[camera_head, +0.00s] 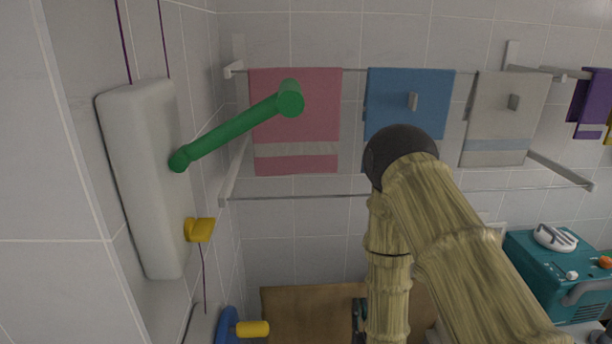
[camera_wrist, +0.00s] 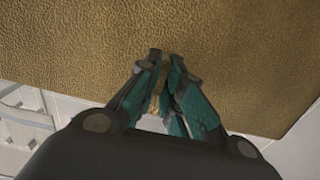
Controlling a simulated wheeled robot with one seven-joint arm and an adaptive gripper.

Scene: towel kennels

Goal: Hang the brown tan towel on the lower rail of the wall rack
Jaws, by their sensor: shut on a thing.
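The brown tan towel (camera_head: 300,312) shows low in the head view, below the rack and partly behind my arm. It fills most of the wrist view (camera_wrist: 80,45). My gripper (camera_wrist: 164,68) is shut on the towel, near its edge in the wrist view. In the head view only a little of the gripper shows beside my arm. The wall rack's lower rail (camera_head: 300,196) is a thin bar with no towel hung on it where it shows; my arm hides part of it. The towel appears below this rail.
The upper rail (camera_head: 355,70) holds a pink towel (camera_head: 295,105), a blue towel (camera_head: 390,95) and a beige towel (camera_head: 500,120). A purple towel (camera_head: 588,105) hangs at the far right. A green arm (camera_head: 235,130) juts from a white wall unit (camera_head: 145,180) at left. A teal box (camera_head: 550,270) stands lower right.

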